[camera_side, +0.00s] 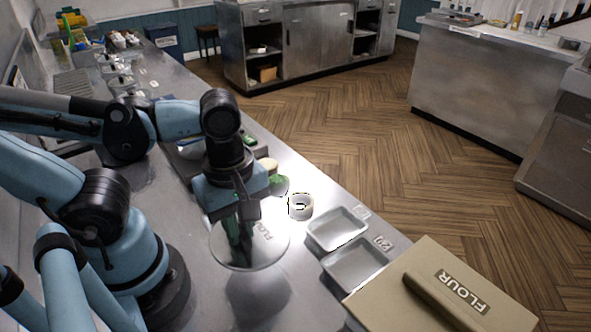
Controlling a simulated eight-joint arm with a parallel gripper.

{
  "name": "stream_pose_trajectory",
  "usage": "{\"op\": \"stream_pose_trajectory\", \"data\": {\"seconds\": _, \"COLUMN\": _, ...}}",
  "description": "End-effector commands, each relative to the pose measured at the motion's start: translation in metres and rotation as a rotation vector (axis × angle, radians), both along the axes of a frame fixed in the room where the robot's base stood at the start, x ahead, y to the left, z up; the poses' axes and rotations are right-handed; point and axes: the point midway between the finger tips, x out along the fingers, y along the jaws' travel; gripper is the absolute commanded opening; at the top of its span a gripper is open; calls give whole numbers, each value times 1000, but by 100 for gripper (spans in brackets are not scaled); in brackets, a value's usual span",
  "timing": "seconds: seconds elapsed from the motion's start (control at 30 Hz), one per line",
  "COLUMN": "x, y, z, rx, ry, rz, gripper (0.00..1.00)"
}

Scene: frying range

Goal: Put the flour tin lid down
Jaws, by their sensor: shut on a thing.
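My gripper (243,222) points down over the steel counter and is shut on a clear round lid (262,250) with lettering that seems to begin "FLO". The lid lies roughly level beneath the fingers, and the counter shows through it. The grip point is partly hidden by the fingers. A large beige box (407,290) marked "FLOUR" stands at the lower right, with a bar handle (440,301) across its top. Its top looks covered.
Two steel trays (357,265) sit between the lid and the beige box. A small white round container (300,206) stands right of my gripper, near the counter's edge. Clear containers (122,83) stand further back.

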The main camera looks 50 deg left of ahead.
Motion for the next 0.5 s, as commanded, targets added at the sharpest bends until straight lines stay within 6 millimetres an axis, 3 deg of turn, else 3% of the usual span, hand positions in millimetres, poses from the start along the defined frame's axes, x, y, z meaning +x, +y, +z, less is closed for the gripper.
{"op": "stream_pose_trajectory", "data": {"seconds": 0.2, "x": 19, "y": 25, "z": -18, "rx": 0, "ry": 0, "rz": 7, "gripper": 0}}
{"op": "stream_pose_trajectory", "data": {"seconds": 0.5, "x": 30, "y": 41, "z": -33, "rx": 0, "ry": 0, "rz": -2, "gripper": 0}}
